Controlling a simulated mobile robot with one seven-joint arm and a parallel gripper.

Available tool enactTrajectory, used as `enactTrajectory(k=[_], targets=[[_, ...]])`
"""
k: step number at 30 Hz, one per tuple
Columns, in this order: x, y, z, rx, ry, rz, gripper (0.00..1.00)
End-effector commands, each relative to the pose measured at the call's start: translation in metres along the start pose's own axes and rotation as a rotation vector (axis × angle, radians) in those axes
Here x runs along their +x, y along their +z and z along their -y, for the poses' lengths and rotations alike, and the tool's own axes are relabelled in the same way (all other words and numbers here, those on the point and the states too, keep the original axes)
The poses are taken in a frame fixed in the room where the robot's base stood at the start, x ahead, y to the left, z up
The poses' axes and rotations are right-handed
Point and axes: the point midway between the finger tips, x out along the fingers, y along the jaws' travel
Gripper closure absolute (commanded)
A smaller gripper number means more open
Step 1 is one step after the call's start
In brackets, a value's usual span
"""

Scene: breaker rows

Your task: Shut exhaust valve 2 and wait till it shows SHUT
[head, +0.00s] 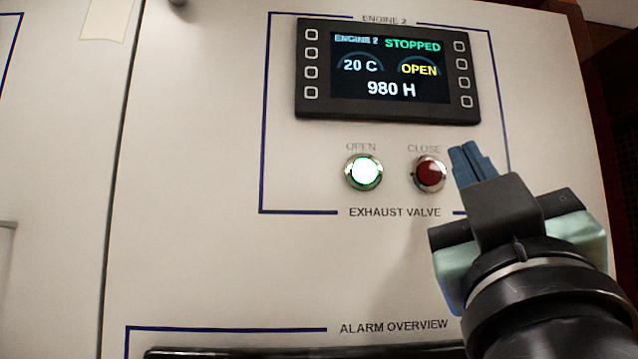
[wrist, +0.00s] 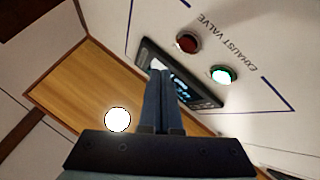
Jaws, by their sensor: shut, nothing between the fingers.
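The engine 2 display (head: 388,72) reads STOPPED, 20 C, OPEN in yellow and 980 H. Below it, the OPEN button (head: 364,171) is lit bright white-green. The dark red CLOSE button (head: 429,173) to its right is unlit. My gripper (head: 467,147) is shut and empty, with its blue fingertips just right of the CLOSE button in the head view; I cannot tell whether they touch the panel. In the wrist view the fingers (wrist: 161,75) overlap the display, and the red CLOSE button (wrist: 188,42) and lit OPEN button (wrist: 222,75) show beyond them.
The white panel (head: 200,240) carries blue frame lines and an EXHAUST VALVE label (head: 394,212). An ALARM OVERVIEW section (head: 394,327) lies below, with a dark unit's top edge at the bottom. The wrist view shows a wooden surface (wrist: 85,85) with a bright round light.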

Motion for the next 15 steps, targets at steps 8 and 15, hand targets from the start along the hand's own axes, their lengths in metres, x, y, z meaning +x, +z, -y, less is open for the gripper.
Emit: enactTrajectory(k=[8, 15], targets=[[0.020, 0.015, 0.014, -0.001, 0.001, 0.001, 1.00], [0.024, 0.018, 0.017, -0.001, 0.001, 0.000, 1.00]])
